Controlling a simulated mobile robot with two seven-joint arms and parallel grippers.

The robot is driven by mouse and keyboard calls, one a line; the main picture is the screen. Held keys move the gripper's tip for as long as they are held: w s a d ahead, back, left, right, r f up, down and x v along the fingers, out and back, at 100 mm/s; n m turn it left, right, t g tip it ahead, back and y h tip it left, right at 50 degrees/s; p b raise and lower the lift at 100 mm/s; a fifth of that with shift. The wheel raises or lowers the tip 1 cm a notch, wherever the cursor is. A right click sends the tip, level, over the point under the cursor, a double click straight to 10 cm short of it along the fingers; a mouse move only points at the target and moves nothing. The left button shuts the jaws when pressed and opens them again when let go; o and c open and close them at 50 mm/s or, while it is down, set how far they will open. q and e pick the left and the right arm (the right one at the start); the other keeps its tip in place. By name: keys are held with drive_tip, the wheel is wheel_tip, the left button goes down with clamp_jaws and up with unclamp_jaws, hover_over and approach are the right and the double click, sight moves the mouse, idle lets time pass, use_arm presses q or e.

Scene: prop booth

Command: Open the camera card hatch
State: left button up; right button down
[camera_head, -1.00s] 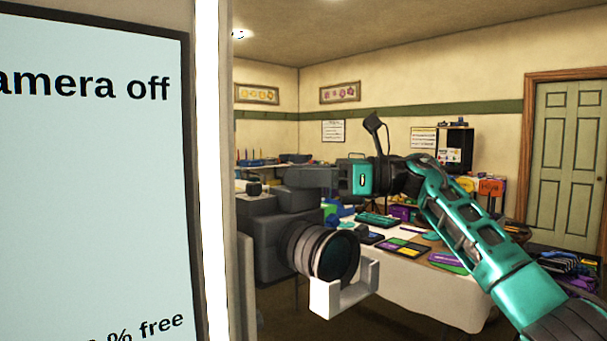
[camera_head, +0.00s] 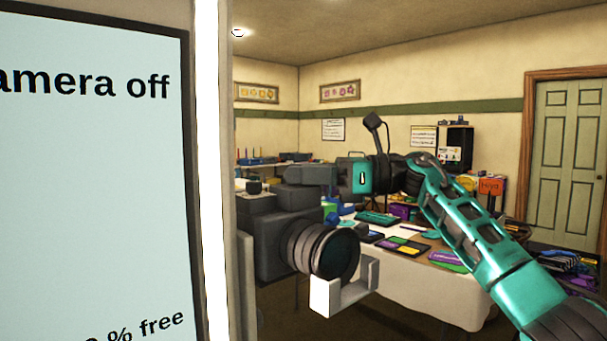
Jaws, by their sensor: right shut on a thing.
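A dark grey camera (camera_head: 268,240) stands left of the middle, its black lens (camera_head: 322,250) turned toward the lower right. My right gripper (camera_head: 305,176), at the end of a teal arm, reaches in from the right, its grey fingers at the top of the camera body. It is shut on a part of the camera there; the gripped part is small and mostly hidden by the fingers. I cannot make out the card hatch or tell how far open it is. My left gripper is out of view.
A large screen (camera_head: 90,200) reading "amera off" and "% free", with a bright white edge strip (camera_head: 211,170), fills the left side. A pale U-shaped bracket (camera_head: 345,290) sits under the lens. Behind is a cluttered white-covered table (camera_head: 430,290); a door (camera_head: 567,160) is at right.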

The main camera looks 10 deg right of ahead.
drive_tip(key=shift+w+d, duration=0.1)
drive_tip(key=shift+w+d+m+t+y, duration=0.2)
drive_tip(key=shift+d+m+y, duration=0.05)
drive_tip(key=shift+m+y, duration=0.3)
drive_tip(key=shift+w+d+m+t+y, duration=0.2)
drive_tip(key=shift+m+y, duration=0.25)
drive_tip(key=shift+m, duration=0.2)
drive_tip(key=shift+w+d+r+m+t+y+b, duration=0.15)
drive_tip(key=shift+d+m+t+y+b, duration=0.2)
drive_tip(key=shift+m, duration=0.3)
drive_tip(key=shift+w+d+f+m+t+y+b, duration=0.1)
drive_tip(key=shift+w+d+m+t+y, duration=0.1)
drive_tip(key=shift+m+t+y, duration=0.4)
drive_tip(key=shift+w+d+r+m+t+y+b, duration=0.15)
drive_tip(key=shift+d+m+t, duration=0.1)
drive_tip(key=shift+m, duration=0.5)
drive_tip(key=shift+f, duration=0.1)
